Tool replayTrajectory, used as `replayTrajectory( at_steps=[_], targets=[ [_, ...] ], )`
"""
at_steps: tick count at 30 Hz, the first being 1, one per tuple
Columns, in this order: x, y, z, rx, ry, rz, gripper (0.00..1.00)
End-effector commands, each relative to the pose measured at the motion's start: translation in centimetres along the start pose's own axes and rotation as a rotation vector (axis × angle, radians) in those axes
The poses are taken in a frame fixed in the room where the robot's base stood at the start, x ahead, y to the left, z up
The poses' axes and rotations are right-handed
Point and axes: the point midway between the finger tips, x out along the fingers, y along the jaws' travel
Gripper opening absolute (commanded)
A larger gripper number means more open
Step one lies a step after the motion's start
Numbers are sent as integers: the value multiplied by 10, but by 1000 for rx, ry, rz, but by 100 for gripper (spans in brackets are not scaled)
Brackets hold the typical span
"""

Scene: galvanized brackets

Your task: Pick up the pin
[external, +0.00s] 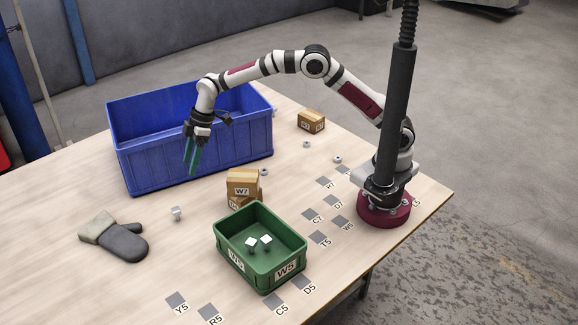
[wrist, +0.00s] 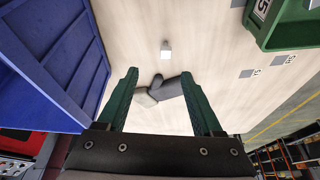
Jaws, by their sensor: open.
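My gripper (external: 191,163) is open and empty, pointing down in front of the blue bin, above the table. In the wrist view its two green fingers (wrist: 159,76) stand wide apart. I cannot make out a clear pin. A small grey metal piece (external: 177,212) stands alone on the table, below and left of the gripper; it also shows in the wrist view (wrist: 166,50), beyond the fingertips. Two small pale metal pieces (external: 251,242) lie in the green bin (external: 262,279). Small round nut-like pieces (external: 306,144) lie farther back.
A large blue bin (external: 198,162) stands behind the gripper. A grey glove (external: 125,243) lies at left. Grey labelled squares (external: 176,299) mark the table. The table around the lone metal piece is clear.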

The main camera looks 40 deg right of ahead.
Motion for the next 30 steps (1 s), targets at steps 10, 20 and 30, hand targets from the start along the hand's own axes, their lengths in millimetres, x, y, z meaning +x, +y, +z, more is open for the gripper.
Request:
replayTrajectory(
  at_steps=[10,20,30],
  targets=[
    [89,-11,-14,-74,11,-8,68],
    [146,-14,-12,-72,11,-7,68],
    [176,-15,-12,-72,15,-5,68]
  ],
)
